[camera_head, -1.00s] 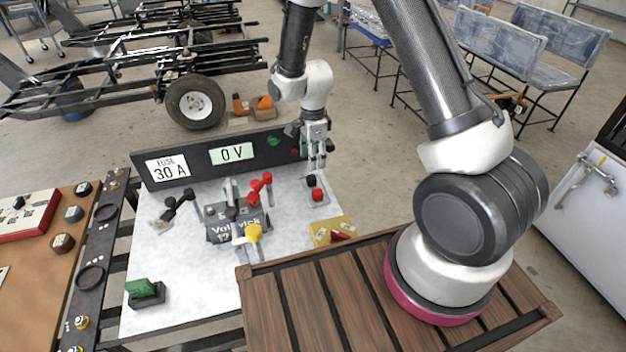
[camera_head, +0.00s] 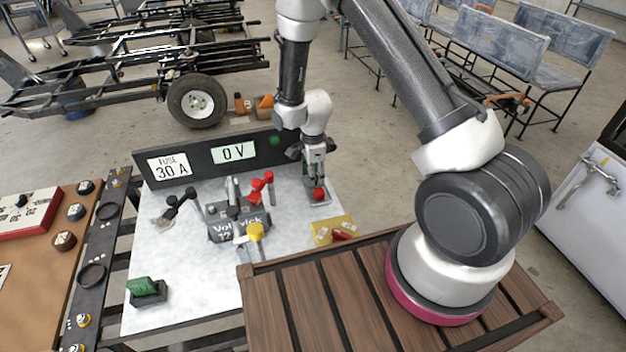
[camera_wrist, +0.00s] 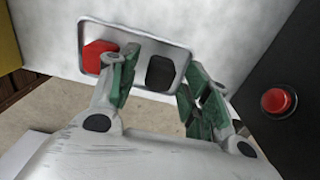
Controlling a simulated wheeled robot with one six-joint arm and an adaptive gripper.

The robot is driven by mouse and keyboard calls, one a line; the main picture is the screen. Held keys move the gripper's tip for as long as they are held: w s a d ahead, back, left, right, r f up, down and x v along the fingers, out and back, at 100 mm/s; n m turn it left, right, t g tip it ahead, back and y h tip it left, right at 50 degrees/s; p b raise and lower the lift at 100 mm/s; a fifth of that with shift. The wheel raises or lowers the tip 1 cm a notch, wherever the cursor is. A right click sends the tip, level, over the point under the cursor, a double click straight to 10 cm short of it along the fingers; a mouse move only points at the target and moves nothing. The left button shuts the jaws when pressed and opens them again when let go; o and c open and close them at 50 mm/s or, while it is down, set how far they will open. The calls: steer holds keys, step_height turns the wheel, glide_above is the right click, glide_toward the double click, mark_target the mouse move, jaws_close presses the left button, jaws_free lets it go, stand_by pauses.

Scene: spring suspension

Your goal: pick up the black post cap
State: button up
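The black post cap (camera_wrist: 160,72) sits in a small grey tray (camera_wrist: 147,44) beside the red post cap (camera_wrist: 97,57) in the wrist view. My gripper (camera_wrist: 158,88) is open, with its green-padded fingers on either side of the black cap. The left finger lies between the two caps, and a gap shows between the right finger and the black cap. In the head view my gripper (camera_head: 317,180) is low over the tray (camera_head: 319,197) and hides the black cap. The red cap (camera_head: 319,194) shows in front of the fingers.
The dark panel (camera_head: 225,153) with a fuse label and 0 V display stands behind the tray. A battery (camera_head: 238,226) with clamps is to the left. A yellow box (camera_head: 328,232) is just in front. A red button (camera_wrist: 278,101) is on the dark panel at right.

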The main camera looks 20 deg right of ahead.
steer(key=c, duration=0.6)
steer(key=shift+o, duration=0.2)
